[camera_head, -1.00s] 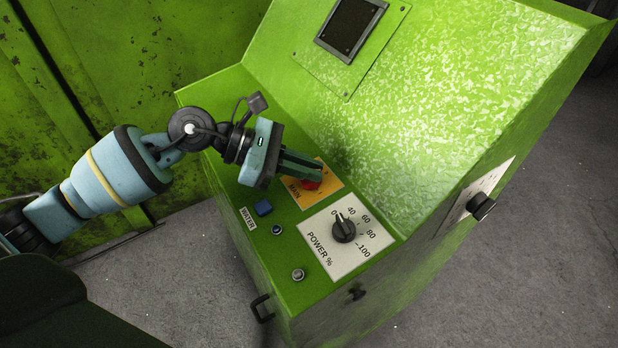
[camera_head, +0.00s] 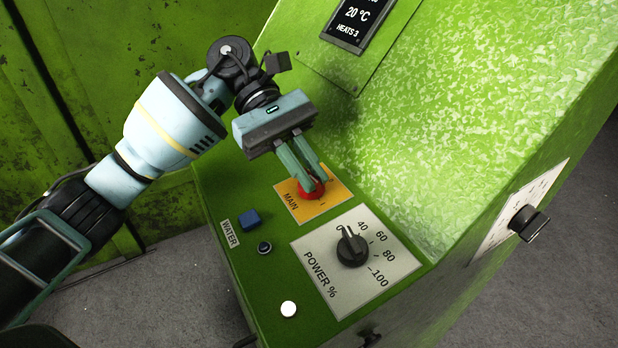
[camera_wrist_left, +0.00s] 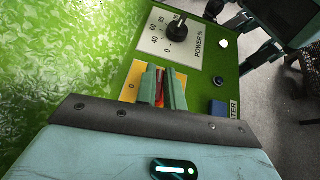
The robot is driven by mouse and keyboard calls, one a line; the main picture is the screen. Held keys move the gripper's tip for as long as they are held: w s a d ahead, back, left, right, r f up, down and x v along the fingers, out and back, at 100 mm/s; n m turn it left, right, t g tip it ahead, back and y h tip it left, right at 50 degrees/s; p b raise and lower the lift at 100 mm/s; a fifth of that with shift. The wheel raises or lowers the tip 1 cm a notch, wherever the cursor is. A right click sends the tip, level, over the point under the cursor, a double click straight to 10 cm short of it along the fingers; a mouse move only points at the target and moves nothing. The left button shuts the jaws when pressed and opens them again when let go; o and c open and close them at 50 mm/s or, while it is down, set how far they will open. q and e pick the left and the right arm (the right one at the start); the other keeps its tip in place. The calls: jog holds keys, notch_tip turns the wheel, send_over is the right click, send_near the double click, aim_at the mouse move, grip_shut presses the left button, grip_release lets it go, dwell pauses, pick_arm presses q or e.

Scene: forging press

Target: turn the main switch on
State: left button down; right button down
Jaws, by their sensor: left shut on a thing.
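The red main switch (camera_head: 312,190) sits on a yellow plate (camera_head: 332,205) marked MAIN on the green press cabinet. My left gripper (camera_head: 308,182) comes down from the upper left with its two green fingers closed around the red knob. In the left wrist view the left gripper (camera_wrist_left: 160,92) has its fingers on either side of the switch, with a strip of red (camera_wrist_left: 160,92) between them. Much of the knob is hidden by the fingers. The display (camera_head: 358,18) above is lit and reads 20 °C and HEATS 3. My right gripper is not in view.
A black power dial (camera_head: 352,250) on a white scale plate is close beside the switch. A blue WATER button (camera_head: 249,219), a small black button (camera_head: 264,248) and a lit white lamp (camera_head: 288,309) are nearby. The cabinet's sloped face (camera_head: 440,130) rises behind.

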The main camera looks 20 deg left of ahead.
pick_arm(q)
jog(key=shift+f+m+g+y+b, duration=0.1)
jog(key=shift+m+g+y+b, duration=0.3)
jog(key=shift+m+g+b, duration=0.1)
jog(key=c, duration=1.5)
grip_release()
